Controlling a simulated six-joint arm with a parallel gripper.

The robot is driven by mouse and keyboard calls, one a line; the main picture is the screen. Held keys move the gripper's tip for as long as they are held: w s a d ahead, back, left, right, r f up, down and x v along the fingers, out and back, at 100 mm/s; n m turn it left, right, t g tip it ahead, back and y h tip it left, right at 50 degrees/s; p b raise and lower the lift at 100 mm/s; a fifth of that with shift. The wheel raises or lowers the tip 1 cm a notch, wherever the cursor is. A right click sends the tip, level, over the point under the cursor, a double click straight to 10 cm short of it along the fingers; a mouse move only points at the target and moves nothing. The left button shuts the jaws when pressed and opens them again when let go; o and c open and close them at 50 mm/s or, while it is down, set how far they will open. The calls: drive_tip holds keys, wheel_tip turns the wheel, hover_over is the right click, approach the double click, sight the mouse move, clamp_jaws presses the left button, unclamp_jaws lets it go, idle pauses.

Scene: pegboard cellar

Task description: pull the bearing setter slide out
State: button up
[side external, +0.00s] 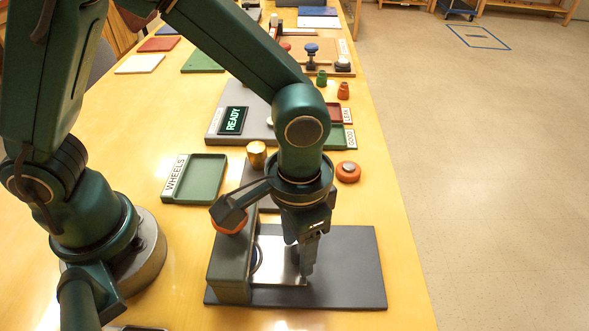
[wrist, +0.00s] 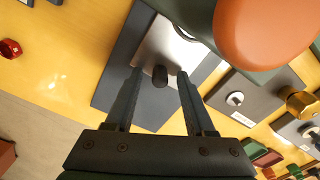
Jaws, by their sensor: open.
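The bearing setter is a green block (side external: 231,265) on a dark grey base plate (side external: 352,262), with an orange part (side external: 229,222) on the block. Its shiny metal slide (side external: 278,262) lies on the base plate beside the block; it also shows in the wrist view (wrist: 164,46). A dark knob (wrist: 160,76) stands on the slide. My gripper (side external: 304,268) is low over the slide, pointing down. In the wrist view its open fingers (wrist: 159,76) are on either side of the knob, with a gap showing on both sides. The knob is hidden in the side view.
A green WHEELS tray (side external: 205,178), a brass cylinder (side external: 256,153) and an orange round part (side external: 348,171) are behind the setter. A grey unit with a READY display (side external: 233,120) stands farther back. The table's right edge is close to the base plate.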

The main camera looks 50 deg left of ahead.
clamp_jaws()
drive_tip(key=shift+r, duration=0.1)
idle(1.2)
